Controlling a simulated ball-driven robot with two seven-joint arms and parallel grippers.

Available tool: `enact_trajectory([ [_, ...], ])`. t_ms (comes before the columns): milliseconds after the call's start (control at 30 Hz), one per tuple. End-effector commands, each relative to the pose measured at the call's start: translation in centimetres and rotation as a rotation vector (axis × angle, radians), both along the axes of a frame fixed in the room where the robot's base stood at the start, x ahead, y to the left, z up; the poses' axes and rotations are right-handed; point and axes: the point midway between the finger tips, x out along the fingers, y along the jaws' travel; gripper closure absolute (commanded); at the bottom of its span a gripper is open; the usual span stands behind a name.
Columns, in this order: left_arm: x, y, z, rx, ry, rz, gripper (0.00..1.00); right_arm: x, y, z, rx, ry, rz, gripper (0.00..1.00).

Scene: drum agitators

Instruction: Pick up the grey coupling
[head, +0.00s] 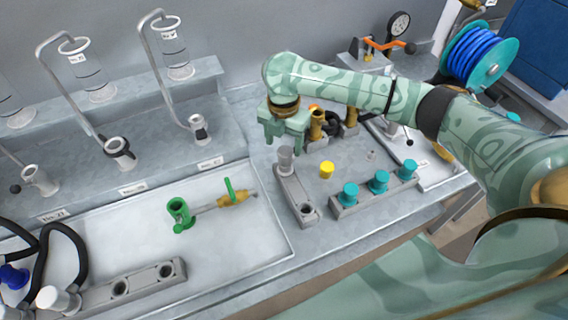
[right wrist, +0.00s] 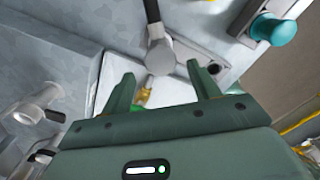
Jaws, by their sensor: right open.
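The grey coupling (head: 286,158) stands upright at the far end of a small grey two-socket block (head: 293,193). My right gripper (head: 285,143) is just above and behind it in the head view, fingers pointing down, open and empty. In the right wrist view the grey coupling (right wrist: 160,57) shows just beyond the gap between the two open fingers (right wrist: 163,85). I cannot tell whether a finger touches it. My left gripper is not in view.
A block with several teal couplings (head: 379,181) and a yellow cap (head: 327,170) stand to the right. Brass fittings (head: 318,124) stand close behind the gripper. A white tray (head: 270,238) with a green fitting (head: 179,212) lies left.

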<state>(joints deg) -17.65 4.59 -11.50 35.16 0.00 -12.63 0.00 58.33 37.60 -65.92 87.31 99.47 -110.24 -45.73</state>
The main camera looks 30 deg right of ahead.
Motion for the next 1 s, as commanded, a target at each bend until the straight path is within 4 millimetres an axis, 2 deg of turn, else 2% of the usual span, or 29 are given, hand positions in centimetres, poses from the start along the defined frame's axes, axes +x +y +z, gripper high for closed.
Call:
enact_trajectory([
  [33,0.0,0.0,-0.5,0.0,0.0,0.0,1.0,0.0,0.0,-0.9,-0.001,0.001,-0.001,0.39],
  [267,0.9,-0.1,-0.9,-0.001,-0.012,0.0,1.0,0.1,-0.1,-2.3,0.001,-0.001,-0.001,0.39],
  [533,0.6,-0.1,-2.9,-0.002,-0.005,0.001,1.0,0.2,-0.6,-6.6,-0.001,0.001,0.0,0.39],
  [767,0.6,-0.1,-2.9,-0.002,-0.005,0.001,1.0,0.2,-0.6,-6.7,0.0,-0.003,0.001,0.39],
  [800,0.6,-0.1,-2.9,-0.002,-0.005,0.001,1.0,0.2,-0.6,-6.7,0.0,-0.003,0.001,0.45],
  [1000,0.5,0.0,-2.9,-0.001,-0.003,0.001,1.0,0.2,-0.6,-6.7,0.0,-0.003,0.0,0.96],
])
